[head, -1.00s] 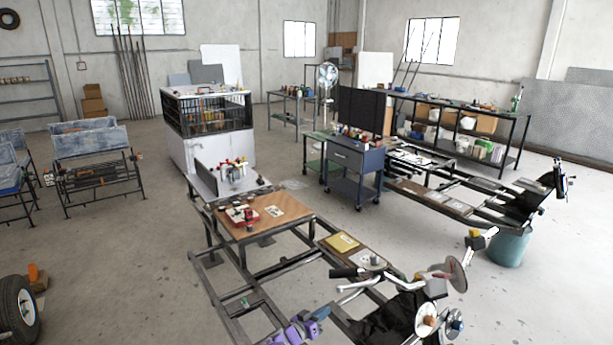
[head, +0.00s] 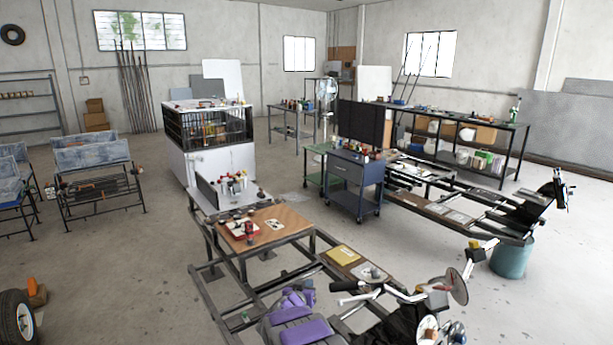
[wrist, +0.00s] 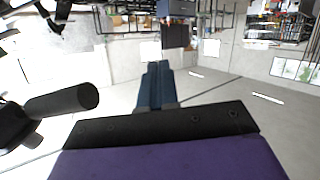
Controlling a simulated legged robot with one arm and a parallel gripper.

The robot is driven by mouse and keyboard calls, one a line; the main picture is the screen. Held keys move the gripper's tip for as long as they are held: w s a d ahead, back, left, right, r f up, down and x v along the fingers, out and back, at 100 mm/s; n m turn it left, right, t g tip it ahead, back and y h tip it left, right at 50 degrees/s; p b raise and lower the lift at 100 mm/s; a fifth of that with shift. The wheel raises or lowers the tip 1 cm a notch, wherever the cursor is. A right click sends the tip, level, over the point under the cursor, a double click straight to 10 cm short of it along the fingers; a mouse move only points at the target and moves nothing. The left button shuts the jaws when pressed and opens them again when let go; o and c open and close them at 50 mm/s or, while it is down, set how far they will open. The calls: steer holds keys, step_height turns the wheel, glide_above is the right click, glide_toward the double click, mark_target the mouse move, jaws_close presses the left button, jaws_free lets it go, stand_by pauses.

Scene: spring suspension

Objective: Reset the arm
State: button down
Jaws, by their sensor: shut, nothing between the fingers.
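My gripper (wrist: 158,66) shows in the wrist view as two blue fingers side by side, shut together with nothing between them. A black plate and a purple body sit behind the fingers. In the head view, purple and grey parts of my arm show at the bottom centre, in front of the metal frame. The fingertips cannot be made out there.
A metal vehicle frame (head: 232,290) with handlebars and mirrors (head: 457,286) lies close to my arm. A black handle (wrist: 62,103) is left of the fingers in the wrist view. A wooden board (head: 285,220), blue cabinet (head: 352,172) and teal bucket (head: 511,258) stand beyond.

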steer(key=s+a+r+n+g+y, duration=0.15)
steer(key=s+r+y, duration=0.3)
steer(key=r, duration=0.55)
steer(key=s+r+n+g+y, duration=0.2)
steer(key=s+r+g+y, duration=0.3)
steer(key=s, duration=0.8)
steer(key=s+d+g+h, duration=0.1)
steer(key=s+d+g, duration=0.2)
steer(key=s, duration=1.3)
steer(key=s+d+r+m+g+h, duration=0.1)
steer(key=s+d, duration=0.6)
steer(key=s, duration=0.9)
steer(key=s+d+g+h, duration=0.2)
steer(key=s+d+g, duration=0.3)
steer(key=s, duration=1.2)
steer(key=shift+d+r+h, duration=0.35)
steer(key=shift+d, duration=0.15)
